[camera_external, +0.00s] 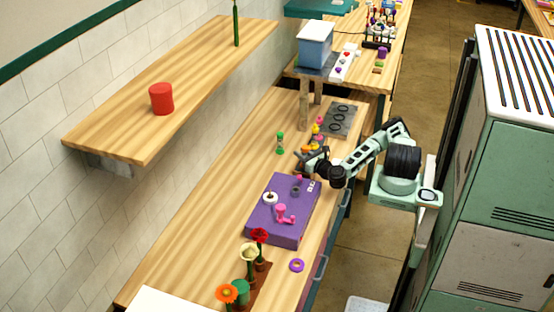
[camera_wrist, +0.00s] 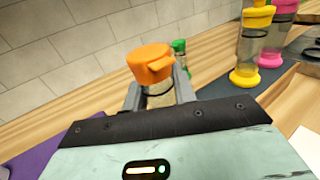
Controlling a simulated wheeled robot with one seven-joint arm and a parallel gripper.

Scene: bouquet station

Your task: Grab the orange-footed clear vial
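The orange vial (camera_wrist: 151,63) shows in the wrist view with an orange cap on top and a clear body below. Its foot is hidden behind my gripper's body. My gripper (camera_wrist: 158,96) has one finger on each side of the clear body, just under the cap. I cannot tell whether the fingers press on it or stand slightly apart from it. In the external view my gripper (camera_external: 308,160) is low over the table beside the small vials, and its fingertips are too small to read.
A green vial (camera_wrist: 182,52) stands just behind the orange one. A yellow vial (camera_wrist: 252,45) and a pink vial (camera_wrist: 277,35) stand to the right. A purple box (camera_external: 262,222) with small parts lies nearer on the wooden table (camera_external: 200,240). A grey holed plate (camera_external: 340,119) lies beyond.

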